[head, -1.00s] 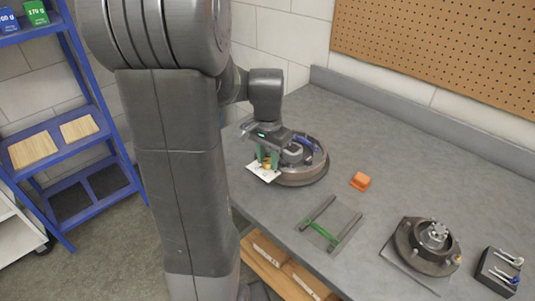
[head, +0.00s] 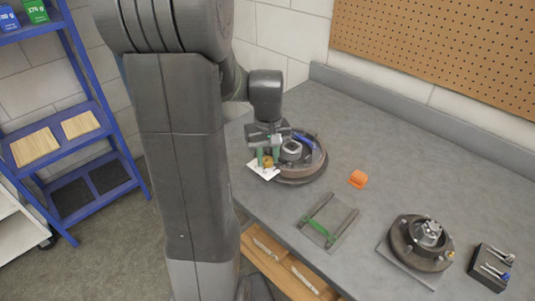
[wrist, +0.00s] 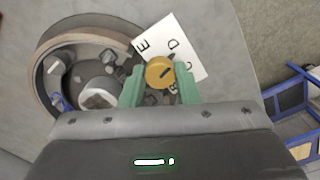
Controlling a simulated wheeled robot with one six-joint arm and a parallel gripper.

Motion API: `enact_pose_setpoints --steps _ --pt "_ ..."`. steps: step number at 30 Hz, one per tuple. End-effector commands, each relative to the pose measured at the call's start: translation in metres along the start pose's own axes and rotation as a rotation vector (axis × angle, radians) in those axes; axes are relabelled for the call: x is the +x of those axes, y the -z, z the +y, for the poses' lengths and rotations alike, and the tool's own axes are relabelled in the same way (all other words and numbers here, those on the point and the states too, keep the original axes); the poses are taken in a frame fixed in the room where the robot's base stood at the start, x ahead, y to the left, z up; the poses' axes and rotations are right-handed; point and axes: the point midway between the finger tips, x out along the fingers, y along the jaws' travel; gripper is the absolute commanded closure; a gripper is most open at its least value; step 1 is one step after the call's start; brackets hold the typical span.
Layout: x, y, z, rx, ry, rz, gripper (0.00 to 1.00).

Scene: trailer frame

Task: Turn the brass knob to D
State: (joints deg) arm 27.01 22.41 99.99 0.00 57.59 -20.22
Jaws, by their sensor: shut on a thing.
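The brass knob (wrist: 160,72) sits between the green fingers of my gripper (wrist: 159,84), which is shut on it. A short dark mark on its face slants up and to the right in the wrist view. A white card (wrist: 190,38) beside the knob carries letters; E and D are readable, and others are partly hidden by the knob and a finger. In the head view my gripper (head: 267,157) is at the knob (head: 268,162) and the card (head: 258,171), at the near left edge of a round drum brake (head: 302,179).
A blue shelf (head: 108,143) is at left. The bench between these is clear.

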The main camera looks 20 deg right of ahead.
Motion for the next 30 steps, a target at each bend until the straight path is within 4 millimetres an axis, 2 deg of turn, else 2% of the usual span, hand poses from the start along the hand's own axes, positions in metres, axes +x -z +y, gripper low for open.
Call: enact_pose_setpoints --steps 12,30 --pt "-0.0002 0.0002 0.0003 -0.212 0.0 0.0 0.94" --pt "0.0 0.0003 0.0003 -0.25 0.0 0.0 0.94"
